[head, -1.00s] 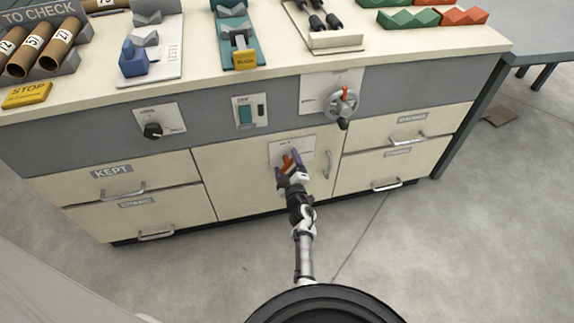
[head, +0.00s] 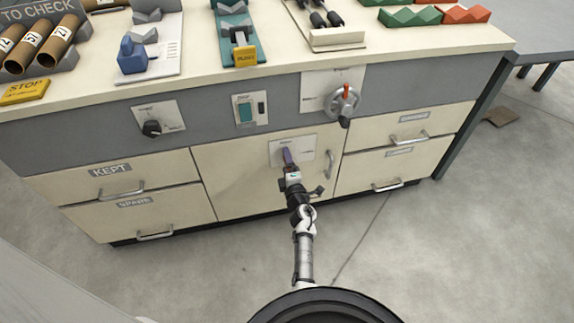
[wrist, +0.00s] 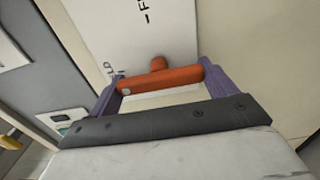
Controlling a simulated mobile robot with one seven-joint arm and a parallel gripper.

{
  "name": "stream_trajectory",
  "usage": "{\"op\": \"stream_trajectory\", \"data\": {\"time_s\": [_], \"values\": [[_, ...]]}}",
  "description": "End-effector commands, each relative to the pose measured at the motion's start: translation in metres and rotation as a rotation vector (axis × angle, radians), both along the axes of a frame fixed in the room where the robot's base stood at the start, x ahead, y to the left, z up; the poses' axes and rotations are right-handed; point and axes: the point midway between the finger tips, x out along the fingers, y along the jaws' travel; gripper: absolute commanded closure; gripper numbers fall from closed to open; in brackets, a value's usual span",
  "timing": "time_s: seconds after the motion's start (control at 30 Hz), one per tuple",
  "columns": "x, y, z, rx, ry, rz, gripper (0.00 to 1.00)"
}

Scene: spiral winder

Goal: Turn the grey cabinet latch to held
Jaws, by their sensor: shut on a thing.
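The latch on the cabinet door shows an orange-red handle (wrist: 160,79) on a short stem, in front of a white plate (wrist: 136,35). The plate also shows in the head view (head: 306,144). Part-hidden lettering is on it, "F" above the handle and what looks like "LD" beside it. My gripper (wrist: 158,86) is shut on the handle, with one purple finger at each end of the bar. In the head view my gripper (head: 288,157) is at the plate, its fingers seen nearly edge-on, and the handle is hidden.
The cream cabinet door (head: 232,175) has a grey pull handle (head: 329,164) right of the plate. A crank wheel with a red lever (head: 344,101) juts out above right. A black knob (head: 151,128) and a teal switch (head: 245,112) are above left. The floor in front is clear.

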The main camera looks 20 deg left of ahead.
Motion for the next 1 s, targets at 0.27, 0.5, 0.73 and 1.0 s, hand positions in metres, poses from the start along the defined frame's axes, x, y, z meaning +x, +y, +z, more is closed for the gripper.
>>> {"op": "stream_trajectory", "data": {"time_s": [0.27, 0.5, 0.73, 1.0], "values": [[0.0, 0.0, 0.0, -0.015, -0.009, 0.0, 0.39], [0.0, 0.0, 0.0, -0.015, -0.009, 0.0, 0.1], [0.0, 0.0, 0.0, -0.012, -0.008, 0.0, 0.0], [-0.014, -0.01, 0.002, -0.01, -0.003, -0.003, 0.0]]}}
